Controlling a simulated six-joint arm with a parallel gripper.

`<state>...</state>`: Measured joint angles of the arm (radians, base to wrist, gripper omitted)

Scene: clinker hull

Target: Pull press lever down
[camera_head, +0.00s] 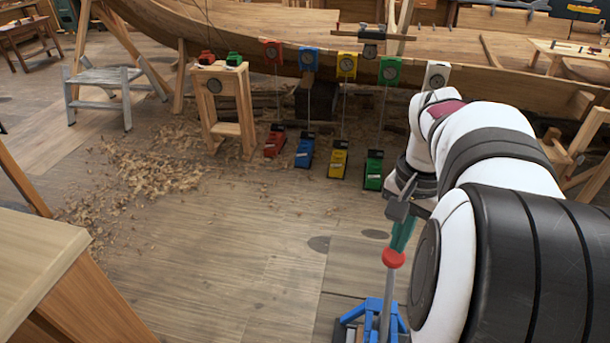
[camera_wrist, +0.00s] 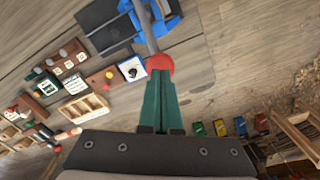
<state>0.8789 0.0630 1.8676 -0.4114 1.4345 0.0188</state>
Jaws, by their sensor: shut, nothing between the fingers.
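The press (camera_head: 374,310) is a blue frame low in the head view, partly cut off by the bottom edge and partly hidden by my arm. Its grey lever (camera_head: 386,300) stands up steeply and ends in a red knob (camera_head: 393,258). My gripper (camera_head: 401,240) has teal fingers, shut together and empty, with their tips right at the knob. In the wrist view the closed fingertips (camera_wrist: 160,82) meet the near edge of the red knob (camera_wrist: 159,63), and the lever (camera_wrist: 144,28) runs away towards the blue press. I cannot tell whether they touch.
A wooden workbench corner (camera_head: 35,265) stands at the left. Coloured blocks, such as the yellow one (camera_head: 338,158), stand by the boat hull (camera_head: 240,20). A wooden stand (camera_head: 226,105) and a grey step stool (camera_head: 103,80) are behind. The middle floor is open, with shavings.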

